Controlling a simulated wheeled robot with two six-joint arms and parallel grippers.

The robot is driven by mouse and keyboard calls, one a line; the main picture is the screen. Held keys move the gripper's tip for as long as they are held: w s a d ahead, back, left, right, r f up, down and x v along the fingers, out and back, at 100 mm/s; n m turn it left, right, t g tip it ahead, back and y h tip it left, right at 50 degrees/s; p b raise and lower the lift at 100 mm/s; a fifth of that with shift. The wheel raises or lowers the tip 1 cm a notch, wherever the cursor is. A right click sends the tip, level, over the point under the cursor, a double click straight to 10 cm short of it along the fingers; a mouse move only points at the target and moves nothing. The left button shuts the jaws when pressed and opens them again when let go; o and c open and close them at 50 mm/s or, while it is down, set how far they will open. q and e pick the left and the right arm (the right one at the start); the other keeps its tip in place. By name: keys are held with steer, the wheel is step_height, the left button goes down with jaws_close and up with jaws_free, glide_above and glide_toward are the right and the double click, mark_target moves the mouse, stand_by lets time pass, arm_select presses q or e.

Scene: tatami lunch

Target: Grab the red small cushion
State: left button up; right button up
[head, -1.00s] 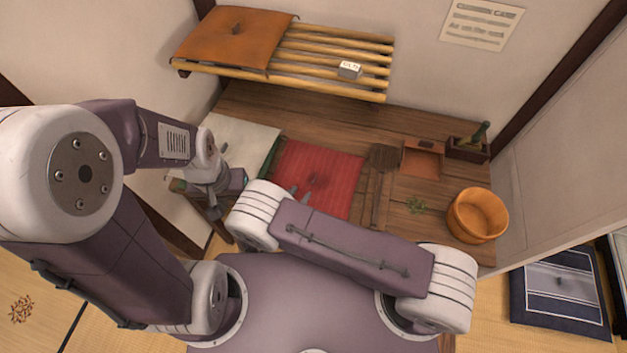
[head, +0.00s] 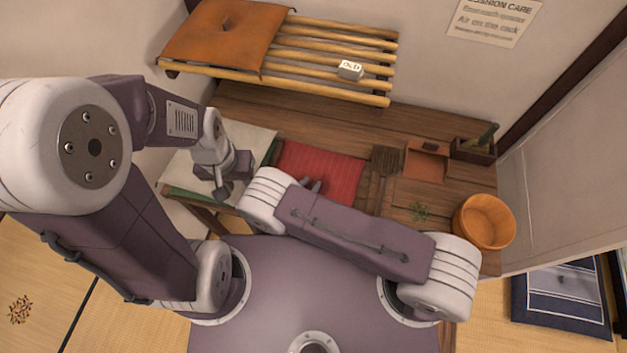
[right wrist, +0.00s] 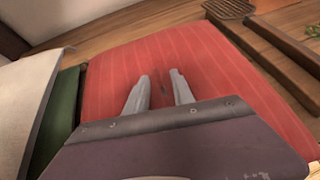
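The red small cushion (head: 327,172) lies flat on the wooden bench top, partly hidden behind my right arm in the head view. It fills the middle of the right wrist view (right wrist: 200,72), with thin stripes and a tuft at its centre. My right gripper (right wrist: 162,84) is open and empty, its two fingers over the cushion near the tuft. I cannot tell whether the fingertips touch the cloth. My left gripper (head: 222,190) hangs over the pale cushion at the left; whether its fingers are apart is unclear.
A pale cushion (head: 245,134) on a green one (right wrist: 62,110) lies left of the red cushion. A brush (head: 385,160), a wooden tray (head: 428,165), a bottle box (head: 473,152) and a wooden tub (head: 485,222) are to the right. A slatted rack (head: 335,50) holds an orange cushion (head: 220,36).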

steer(key=shift+s+r, duration=0.2)
steer(key=shift+s, duration=0.2)
jaws_close()
steer(key=shift+s+r, duration=0.1)
steer(key=shift+s, duration=0.05)
steer(key=shift+w+f, duration=0.25)
steer(key=shift+w, duration=0.1)
steer(key=shift+s, duration=0.15)
